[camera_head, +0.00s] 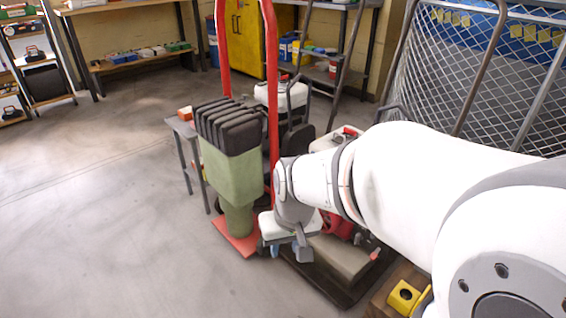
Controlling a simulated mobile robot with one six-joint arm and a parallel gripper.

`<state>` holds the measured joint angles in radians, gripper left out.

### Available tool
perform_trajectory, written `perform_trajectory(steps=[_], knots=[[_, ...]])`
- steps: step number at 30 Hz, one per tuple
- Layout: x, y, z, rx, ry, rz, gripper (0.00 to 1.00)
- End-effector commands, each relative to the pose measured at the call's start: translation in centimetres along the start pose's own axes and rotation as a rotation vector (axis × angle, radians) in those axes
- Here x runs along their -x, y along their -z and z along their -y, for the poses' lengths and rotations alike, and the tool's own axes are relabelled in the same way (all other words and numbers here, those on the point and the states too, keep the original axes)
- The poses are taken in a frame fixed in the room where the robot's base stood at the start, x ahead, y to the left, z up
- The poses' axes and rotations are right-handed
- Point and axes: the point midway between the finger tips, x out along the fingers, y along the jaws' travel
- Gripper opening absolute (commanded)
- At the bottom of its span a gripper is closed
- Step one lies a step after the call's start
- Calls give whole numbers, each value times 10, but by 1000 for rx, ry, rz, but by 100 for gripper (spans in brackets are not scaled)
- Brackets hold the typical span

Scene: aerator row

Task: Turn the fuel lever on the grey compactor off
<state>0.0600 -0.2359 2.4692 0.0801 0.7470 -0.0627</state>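My white arm reaches in from the right, and my gripper (301,246) is low near the middle of the picture. Its fingers are small and partly hidden by the wrist, so I cannot tell whether they are open. It is over or beside a machine with red engine parts (336,226) and a grey-brown lower body (341,257), seemingly the compactor, on a dark flat base. My arm hides much of this machine. I cannot make out a fuel lever or its position, nor whether my gripper touches anything.
A red hand truck (272,75) carrying a green and dark load (232,172) stands just left of my gripper. Another machine with a white tank (283,92) is behind. A yellow item (403,296) lies at lower right. Mesh fencing (500,75) is at right. Left floor is clear.

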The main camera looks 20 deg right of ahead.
Motion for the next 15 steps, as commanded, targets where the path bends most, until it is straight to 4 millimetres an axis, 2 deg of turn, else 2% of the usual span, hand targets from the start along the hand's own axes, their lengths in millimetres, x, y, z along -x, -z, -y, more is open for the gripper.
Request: perform_trajectory(steps=[3, 8, 9, 15], knots=[[-28, 51, 2, -103, 36, -88, 34], [-71, 119, -6, -270, 56, -240, 34], [-83, 135, -11, -313, 52, -279, 34], [-144, 195, -48, -524, 3, -474, 34]])
